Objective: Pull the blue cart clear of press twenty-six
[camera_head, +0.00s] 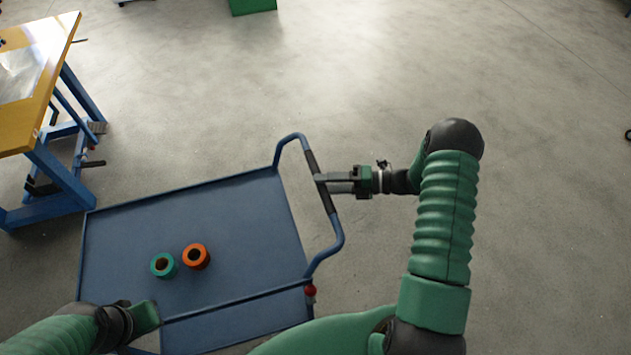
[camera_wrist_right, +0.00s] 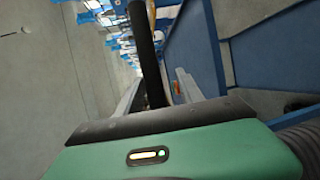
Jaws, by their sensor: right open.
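The blue cart (camera_head: 240,225) stands at the lower left of centre in the head view, with a flat blue tray and a tubular push handle (camera_head: 333,238) on its right side. The handle has a dark grip (camera_head: 313,163). My right gripper (camera_head: 322,182) is at this grip, with its jaws open. In the right wrist view the dark grip (camera_wrist_right: 146,50) runs between the two fingers (camera_wrist_right: 158,88). My left gripper (camera_head: 146,316) is over the cart's near left part; its fingers cannot be made out. I cannot identify press twenty-six in either view.
A teal roll (camera_head: 164,265) and an orange roll (camera_head: 196,256) rest on the cart's tray. A yellow-topped bench (camera_head: 30,110) with blue legs stands at the upper left. A green box (camera_head: 252,5) is at the top edge. Grey floor (camera_head: 520,150) is open to the right.

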